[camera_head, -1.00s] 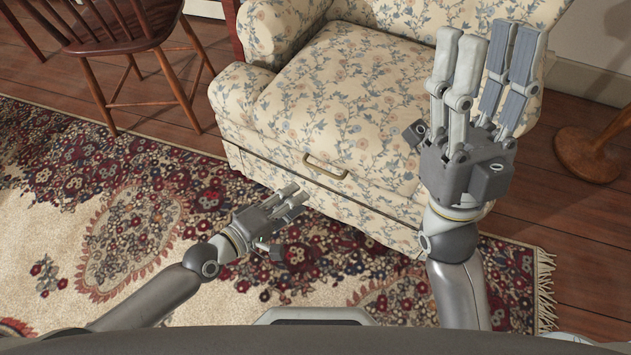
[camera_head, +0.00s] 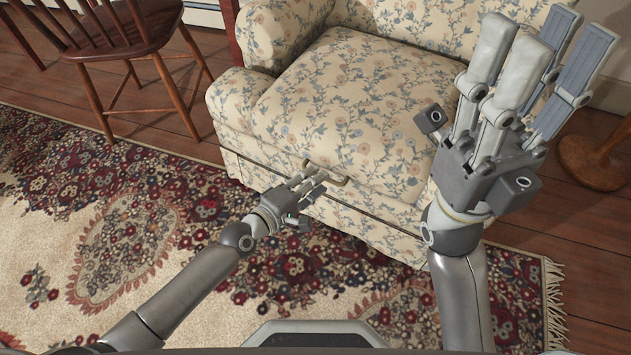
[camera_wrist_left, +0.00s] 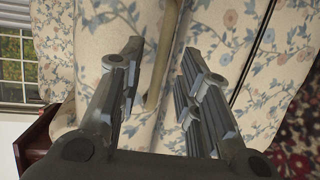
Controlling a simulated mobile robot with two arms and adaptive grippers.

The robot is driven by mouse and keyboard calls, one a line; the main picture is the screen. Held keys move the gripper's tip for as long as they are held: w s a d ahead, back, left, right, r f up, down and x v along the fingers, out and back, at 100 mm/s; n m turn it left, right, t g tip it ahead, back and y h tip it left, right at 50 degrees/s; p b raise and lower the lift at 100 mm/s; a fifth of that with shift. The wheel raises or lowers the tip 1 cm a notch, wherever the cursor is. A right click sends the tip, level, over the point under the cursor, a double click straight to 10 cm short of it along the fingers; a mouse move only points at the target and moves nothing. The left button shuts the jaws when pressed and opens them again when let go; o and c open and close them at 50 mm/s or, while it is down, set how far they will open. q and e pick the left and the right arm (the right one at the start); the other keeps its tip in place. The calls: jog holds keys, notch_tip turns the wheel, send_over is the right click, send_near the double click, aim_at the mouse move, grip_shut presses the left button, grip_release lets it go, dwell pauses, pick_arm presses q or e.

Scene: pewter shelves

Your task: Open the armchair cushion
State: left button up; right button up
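The floral armchair (camera_head: 285,35) stands ahead with its seat cushion (camera_head: 340,105) in place. A brass handle (camera_head: 340,182) is on its front, just above a dark seam. My left gripper (camera_head: 314,181) is at the handle and partly covers it in the head view. In the left wrist view, its fingers (camera_wrist_left: 160,85) are apart, and the handle bar (camera_wrist_left: 164,50) runs into the gap between them, closer to the left finger. Whether they touch it is unclear. My right gripper (camera_head: 538,50) is raised in front of the chair's right side, fingers spread and empty.
A patterned rug (camera_head: 120,230) covers the floor before the chair. A wooden chair (camera_head: 125,40) stands at the upper left. A round wooden base (camera_head: 592,165) is on the floor at the right. The floor before the armchair looks clear.

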pick_arm(q)
jog(key=shift+w+d, duration=0.35)
grip_shut()
